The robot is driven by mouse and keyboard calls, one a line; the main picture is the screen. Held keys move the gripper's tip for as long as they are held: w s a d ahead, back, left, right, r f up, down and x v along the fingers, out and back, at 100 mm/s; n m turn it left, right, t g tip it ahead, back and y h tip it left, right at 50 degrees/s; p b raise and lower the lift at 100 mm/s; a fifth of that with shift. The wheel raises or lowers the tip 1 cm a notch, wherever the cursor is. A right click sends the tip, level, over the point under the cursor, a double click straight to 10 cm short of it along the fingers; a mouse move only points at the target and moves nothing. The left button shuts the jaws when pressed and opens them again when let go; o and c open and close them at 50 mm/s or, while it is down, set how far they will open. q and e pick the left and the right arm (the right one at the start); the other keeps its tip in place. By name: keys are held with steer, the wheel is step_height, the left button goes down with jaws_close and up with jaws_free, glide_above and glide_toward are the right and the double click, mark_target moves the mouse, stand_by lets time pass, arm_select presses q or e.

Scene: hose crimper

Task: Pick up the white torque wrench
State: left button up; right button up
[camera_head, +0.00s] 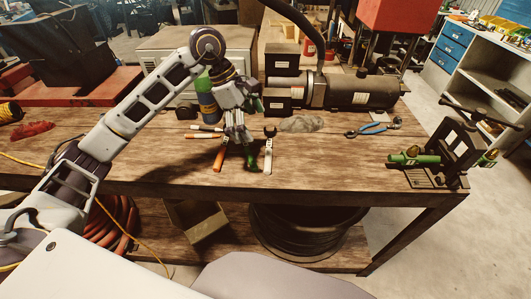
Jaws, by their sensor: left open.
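The white torque wrench (268,156) lies on the wooden workbench (330,160), its dark head toward the back and its pale handle toward the front edge. My left gripper (238,139) reaches down from above, just left of the wrench. Its fingers are apart and I see nothing held between them. My right gripper is not in view.
Blue-handled pliers (372,129) and a grey cloth-like lump (301,124) lie to the right. A dark cylindrical machine (362,91) stands behind. A green clamp-like device (415,160) sits at the right end. The front right of the bench is clear.

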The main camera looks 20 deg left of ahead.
arm_select(q)
steer(key=shift+n, duration=0.3)
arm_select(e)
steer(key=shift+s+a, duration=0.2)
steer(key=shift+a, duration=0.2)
arm_select(q)
steer(key=shift+w+r+n, duration=0.1)
steer(key=shift+w+n, duration=0.05)
steer(key=shift+n, duration=0.25)
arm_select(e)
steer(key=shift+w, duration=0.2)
arm_select(q)
steer(key=shift+n, duration=0.3)
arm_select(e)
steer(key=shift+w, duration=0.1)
arm_select(q)
steer(key=shift+d, duration=0.1)
glide_toward(269, 148)
steer(key=s+d+f, duration=0.1)
steer(key=s, duration=0.1)
steer(key=s+d+f, duration=0.2)
steer(key=shift+d+f, duration=0.1)
steer(key=shift+f, duration=0.05)
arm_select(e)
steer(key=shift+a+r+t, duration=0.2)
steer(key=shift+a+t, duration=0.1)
arm_select(q)
steer(key=shift+f+p, duration=0.1)
steer(key=shift+p, duration=0.2)
